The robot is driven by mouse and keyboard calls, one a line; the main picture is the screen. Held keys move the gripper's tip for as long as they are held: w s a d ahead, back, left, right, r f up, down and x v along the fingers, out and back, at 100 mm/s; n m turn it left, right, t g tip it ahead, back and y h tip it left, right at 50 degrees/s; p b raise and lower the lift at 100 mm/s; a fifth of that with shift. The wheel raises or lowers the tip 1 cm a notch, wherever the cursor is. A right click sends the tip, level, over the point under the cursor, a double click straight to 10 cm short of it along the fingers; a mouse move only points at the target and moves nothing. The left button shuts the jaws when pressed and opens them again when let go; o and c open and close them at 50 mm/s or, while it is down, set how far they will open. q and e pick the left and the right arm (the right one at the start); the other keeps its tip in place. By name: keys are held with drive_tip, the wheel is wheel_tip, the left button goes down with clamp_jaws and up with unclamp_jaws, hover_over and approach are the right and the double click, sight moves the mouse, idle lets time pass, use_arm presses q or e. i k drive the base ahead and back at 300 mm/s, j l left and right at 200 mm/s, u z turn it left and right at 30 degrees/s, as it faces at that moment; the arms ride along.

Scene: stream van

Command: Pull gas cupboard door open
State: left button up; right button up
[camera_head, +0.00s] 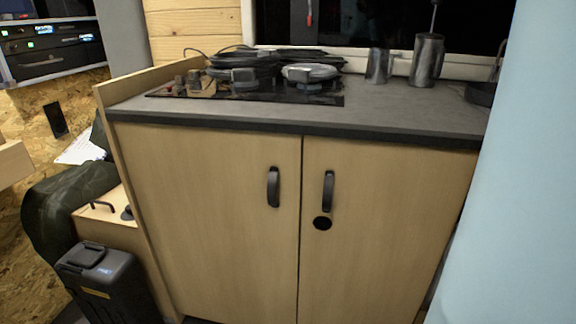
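A wooden cupboard stands in front of me with two doors side by side. The left door (215,235) and the right door (385,235) both look shut, meeting at a narrow vertical gap. The left door has a black vertical handle (273,187) near its upper right. The right door has a similar black handle (328,191) near its upper left, with a round black hole or lock (322,223) just below it. I cannot tell which door is the gas cupboard's. Neither of my grippers is in view, and nothing touches the handles.
A dark countertop (420,115) tops the cupboard, with a hob (250,91), dark cookware and metal cups (426,60) on it. A black case (105,283) stands at lower left beside the cupboard. A pale blue surface (525,180) fills the right edge.

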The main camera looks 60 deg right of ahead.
sight(378, 220)
drive_tip(key=z, duration=2.3)
drive_tip(key=i+l, duration=0.05)
